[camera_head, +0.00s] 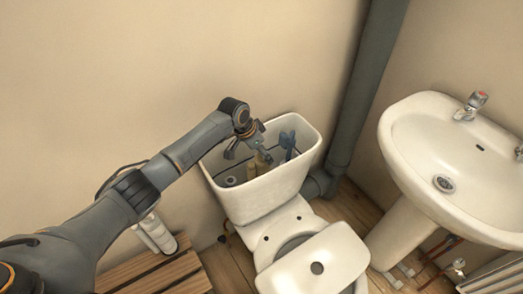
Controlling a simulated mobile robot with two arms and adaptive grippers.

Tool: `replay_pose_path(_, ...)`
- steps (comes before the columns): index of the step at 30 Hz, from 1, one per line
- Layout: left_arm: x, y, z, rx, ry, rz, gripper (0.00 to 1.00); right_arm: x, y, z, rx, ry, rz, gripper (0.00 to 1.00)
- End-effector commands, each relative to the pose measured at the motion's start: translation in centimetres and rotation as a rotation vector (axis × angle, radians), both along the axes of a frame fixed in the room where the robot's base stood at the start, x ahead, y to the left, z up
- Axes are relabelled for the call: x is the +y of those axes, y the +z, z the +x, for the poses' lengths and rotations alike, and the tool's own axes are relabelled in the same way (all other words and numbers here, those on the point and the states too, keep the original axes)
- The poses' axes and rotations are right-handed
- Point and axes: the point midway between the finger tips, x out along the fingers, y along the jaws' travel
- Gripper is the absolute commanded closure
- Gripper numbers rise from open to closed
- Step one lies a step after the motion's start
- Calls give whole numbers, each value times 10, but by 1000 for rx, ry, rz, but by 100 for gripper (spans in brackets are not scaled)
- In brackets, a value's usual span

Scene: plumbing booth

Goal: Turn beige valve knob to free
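The open toilet cistern (262,199) stands against the wall, with its inner parts showing. A small beige part (252,171), which looks like the valve knob, is inside it, partly hidden by my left gripper; its turned position cannot be made out. My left gripper (248,153) reaches in from the left, over the cistern's opening. Its fingers look spread apart, with one to the left and one close to the beige part. Whether they touch it cannot be told. My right gripper is not in view.
A blue part (287,141) stands inside the cistern on the right. The cistern lid (314,262) lies across the toilet bowl. A grey pipe (362,92) rises behind on the right, beside a white sink (452,150). A wooden slatted bench (155,272) is at lower left.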

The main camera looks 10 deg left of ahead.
Motion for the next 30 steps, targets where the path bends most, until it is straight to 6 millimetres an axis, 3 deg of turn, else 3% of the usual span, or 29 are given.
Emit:
replay_pose_path(1,0,0,0,0,0,0,54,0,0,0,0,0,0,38)
replay_pose_path(6,0,0,0,0,0,0,87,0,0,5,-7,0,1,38)
replay_pose_path(17,-1,3,-1,2,54,-1,87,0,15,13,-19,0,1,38)
replay_pose_path(30,-4,6,-3,5,392,-4,87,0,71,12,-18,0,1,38)
